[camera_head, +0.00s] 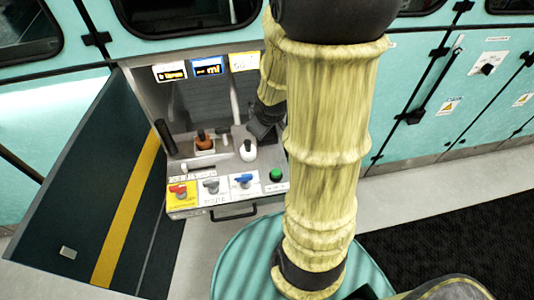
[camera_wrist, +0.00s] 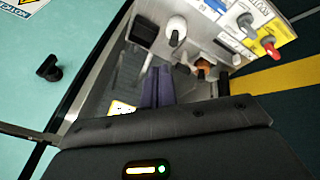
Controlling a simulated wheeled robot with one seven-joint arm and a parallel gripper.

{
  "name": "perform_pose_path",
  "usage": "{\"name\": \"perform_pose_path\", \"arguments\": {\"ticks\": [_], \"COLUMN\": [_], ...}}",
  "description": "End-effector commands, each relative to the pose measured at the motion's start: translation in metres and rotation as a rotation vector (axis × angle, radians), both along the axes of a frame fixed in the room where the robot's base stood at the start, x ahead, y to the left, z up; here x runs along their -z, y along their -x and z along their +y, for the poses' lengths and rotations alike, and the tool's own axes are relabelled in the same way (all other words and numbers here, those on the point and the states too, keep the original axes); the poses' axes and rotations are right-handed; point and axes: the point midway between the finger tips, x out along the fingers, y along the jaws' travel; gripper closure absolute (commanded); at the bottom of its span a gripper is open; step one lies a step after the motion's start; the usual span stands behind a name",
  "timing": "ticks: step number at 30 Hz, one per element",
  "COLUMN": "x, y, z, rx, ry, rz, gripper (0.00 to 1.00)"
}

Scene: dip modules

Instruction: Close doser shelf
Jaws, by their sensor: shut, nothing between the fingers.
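The doser shelf (camera_head: 217,172) sticks out of the open cabinet bay in the head view. Its front carries a red valve (camera_head: 178,191), a grey valve (camera_head: 211,186), a blue valve (camera_head: 242,181) and a green button (camera_head: 275,174), with a dark bar handle (camera_head: 233,212) below. An orange-brown bottle and a white bottle (camera_head: 248,151) stand on it. My gripper (camera_head: 262,131) is over the right side of the shelf, near the white bottle; contact cannot be told. In the wrist view, my gripper's fingers (camera_wrist: 157,87) are together and empty, with the shelf beyond.
The bay's dark door (camera_head: 95,190) with a yellow stripe stands open at left. Turquoise cabinets flank the bay. My arm hides part of the right side. Light floor (camera_head: 205,245) lies in front of the shelf, with a dark mat (camera_head: 450,230) at right.

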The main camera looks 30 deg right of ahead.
Motion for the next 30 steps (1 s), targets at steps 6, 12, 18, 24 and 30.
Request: {"name": "perform_pose_path", "arguments": {"ticks": [6,12,18,24,30], "x": [0.089,0.15,0.168,0.166,0.169], "y": [-0.014,-0.007,0.003,0.003,0.001], "z": [-0.049,-0.066,-0.066,-0.066,-0.065], "rx": [-0.307,-0.585,-0.718,-0.727,-0.726], "ry": [0.079,0.069,0.046,0.045,0.044], "rz": [-0.074,-0.153,-0.202,-0.205,-0.203], "gripper": [1.0,1.0,1.0,1.0,1.0]}}
